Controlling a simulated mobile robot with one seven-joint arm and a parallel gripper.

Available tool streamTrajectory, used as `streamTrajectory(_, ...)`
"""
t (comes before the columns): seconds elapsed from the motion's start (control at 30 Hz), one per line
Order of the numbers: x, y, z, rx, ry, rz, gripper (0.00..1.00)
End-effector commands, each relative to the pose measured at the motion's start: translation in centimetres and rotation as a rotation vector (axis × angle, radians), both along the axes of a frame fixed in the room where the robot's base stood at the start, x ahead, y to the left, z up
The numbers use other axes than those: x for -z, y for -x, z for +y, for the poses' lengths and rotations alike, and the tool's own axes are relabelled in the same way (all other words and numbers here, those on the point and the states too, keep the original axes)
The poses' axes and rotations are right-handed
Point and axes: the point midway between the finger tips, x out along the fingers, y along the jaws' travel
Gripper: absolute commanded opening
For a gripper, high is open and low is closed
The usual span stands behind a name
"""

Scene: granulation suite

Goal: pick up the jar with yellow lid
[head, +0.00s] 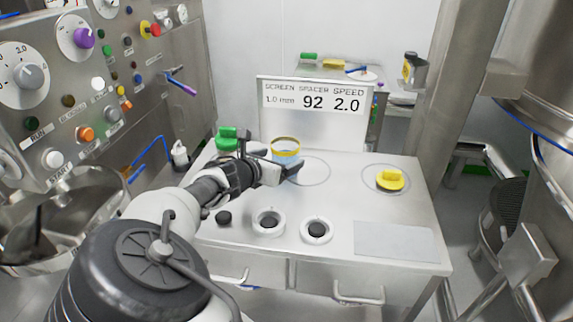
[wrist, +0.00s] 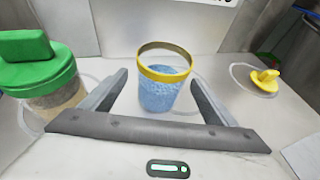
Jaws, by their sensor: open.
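A clear jar with a yellow rim (head: 285,156) stands upright on the steel table, holding blue granules. Its top looks open; it also shows in the wrist view (wrist: 163,95). A yellow lid with a raised grip (head: 391,179) lies apart at the right inside a marked circle, also visible in the wrist view (wrist: 265,81). My gripper (head: 281,164) is open and low at the jar's near side. In the wrist view my gripper (wrist: 160,78) has one finger on each side of the jar, with visible gaps. The jar's lower front is partly hidden in the head view.
A green-lidded jar (wrist: 42,72) stands close to the left of my gripper. A sign panel (head: 312,110) rises behind the jar. Two white ring holders (head: 268,221) and a black knob-like piece (head: 224,218) are nearer the front. The table's right part is mostly clear.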

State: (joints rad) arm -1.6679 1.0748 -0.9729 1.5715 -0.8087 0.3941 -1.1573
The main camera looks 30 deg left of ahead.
Motion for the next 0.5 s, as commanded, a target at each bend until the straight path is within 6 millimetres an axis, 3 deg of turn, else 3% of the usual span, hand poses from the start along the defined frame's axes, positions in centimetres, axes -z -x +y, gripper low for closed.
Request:
streamTrajectory(0.1,0.7,-1.5,0.0,0.001,-0.001,0.0,0.81)
streamTrajectory(0.33,1.4,-3.0,-0.1,0.002,-0.001,0.001,0.81)
streamTrajectory(0.5,2.5,-5.5,-0.3,0.003,-0.001,0.0,0.81)
